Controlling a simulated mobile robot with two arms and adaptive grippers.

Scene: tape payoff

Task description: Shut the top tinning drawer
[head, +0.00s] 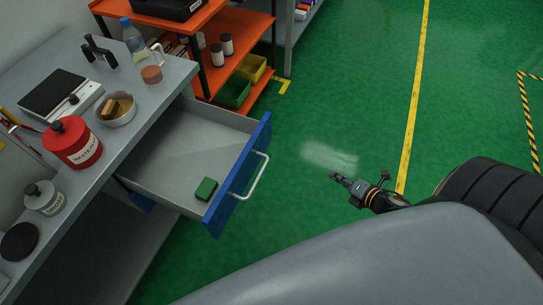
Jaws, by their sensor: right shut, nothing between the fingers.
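The top drawer (165,152) is pulled open under the grey bench. It has a blue front (236,181) with a pale bar handle (259,177). A green block (206,188) lies inside the drawer near its front. My right gripper (334,177) is shut and empty. It is to the right of the handle, apart from it, over the green floor. My left gripper is not in view.
The grey bench top (181,72) holds a red waste can (72,142), a bowl (116,109), a bottle (133,40) and a black-topped plate (55,93). An orange shelf (245,45) with bins stands behind. The floor right of the drawer is clear.

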